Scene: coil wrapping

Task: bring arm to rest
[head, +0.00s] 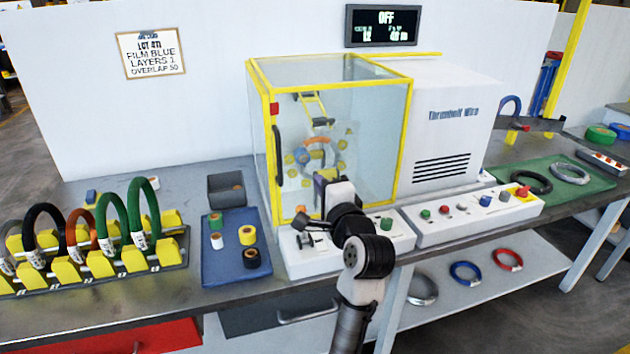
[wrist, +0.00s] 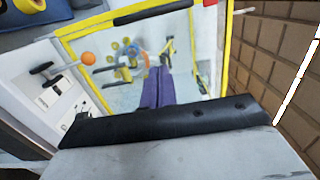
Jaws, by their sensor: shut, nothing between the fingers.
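My arm reaches up from the bottom of the head view. My gripper (head: 320,184) is in front of the yellow-framed clear cabinet (head: 359,69) of the wrapping machine, above its front panel. In the wrist view the purple fingers of my gripper (wrist: 158,72) lie together, with nothing between them, and point toward the cabinet's clear front (wrist: 200,50). Whether the fingertips touch the clear panel, I cannot tell. Through the panel, a ring with an orange part (head: 320,146) and yellow rollers show inside the machine. My gripper and arm hide part of the cabinet's lower front.
A rack with coils (head: 110,262) stands at left, beside a blue mat with tape rolls (head: 229,277). A button panel (head: 475,212) is right of my arm. A green mat (head: 600,184) with coils lies farther right. The display (head: 382,26) reads OFF.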

